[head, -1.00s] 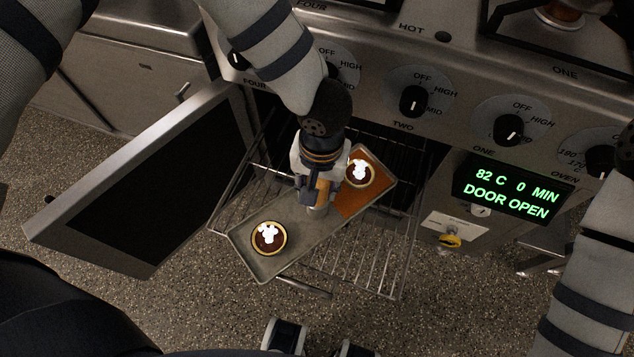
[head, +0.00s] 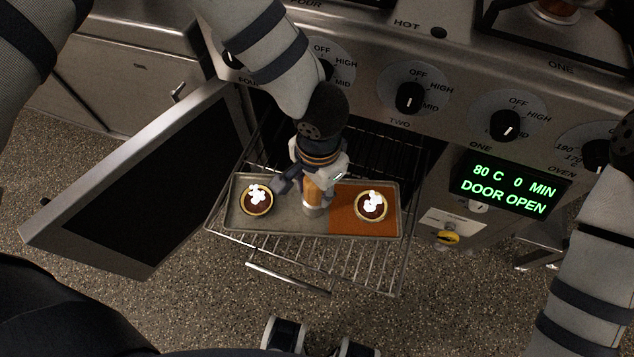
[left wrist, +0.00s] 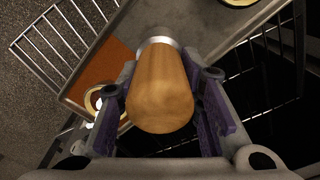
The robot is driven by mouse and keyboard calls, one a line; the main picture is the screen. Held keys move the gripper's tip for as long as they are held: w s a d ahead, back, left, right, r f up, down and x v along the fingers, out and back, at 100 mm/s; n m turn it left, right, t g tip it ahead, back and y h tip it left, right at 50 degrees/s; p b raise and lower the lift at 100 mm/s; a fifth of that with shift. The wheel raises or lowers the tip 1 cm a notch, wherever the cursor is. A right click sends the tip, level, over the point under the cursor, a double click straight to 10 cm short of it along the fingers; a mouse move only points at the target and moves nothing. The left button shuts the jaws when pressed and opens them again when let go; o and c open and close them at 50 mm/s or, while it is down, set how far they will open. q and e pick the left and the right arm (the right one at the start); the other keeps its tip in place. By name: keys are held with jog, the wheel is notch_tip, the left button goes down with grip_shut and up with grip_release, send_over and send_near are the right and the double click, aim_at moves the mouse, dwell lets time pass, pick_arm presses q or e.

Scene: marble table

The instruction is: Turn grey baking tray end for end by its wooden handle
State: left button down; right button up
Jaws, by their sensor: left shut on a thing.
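The grey baking tray (head: 290,222) lies on the pulled-out oven rack, its long side running left to right in the head view. Its right part is orange-brown (head: 345,225). One tart (head: 256,201) with white topping sits at the left end and another tart (head: 370,206) at the right end. The upright wooden handle (head: 310,192) stands near the tray's middle. My left gripper (head: 308,186) is shut around the handle from above; the left wrist view shows the wooden handle (left wrist: 160,90) between its fingers. My right gripper is not visible; only part of that arm shows at the right.
The wire rack (head: 350,262) sticks out of the open oven. The oven door (head: 140,180) stands open at the left. The stove front with knobs is close behind my left arm. A display (head: 510,188) reads 80 C, 0 min, door open.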

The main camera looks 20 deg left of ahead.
pick_arm(q)
jog(key=shift+f, duration=0.7)
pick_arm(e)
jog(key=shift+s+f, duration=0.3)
pick_arm(q)
jog(key=c, duration=1.1)
grip_release()
jog(key=shift+o, duration=0.2)
notch_tip(320, 180, up, 12)
jog(key=shift+s+d+r, duration=0.1)
jog(key=shift+d, duration=0.05)
notch_tip(320, 180, up, 7)
jog(key=p, duration=0.3)
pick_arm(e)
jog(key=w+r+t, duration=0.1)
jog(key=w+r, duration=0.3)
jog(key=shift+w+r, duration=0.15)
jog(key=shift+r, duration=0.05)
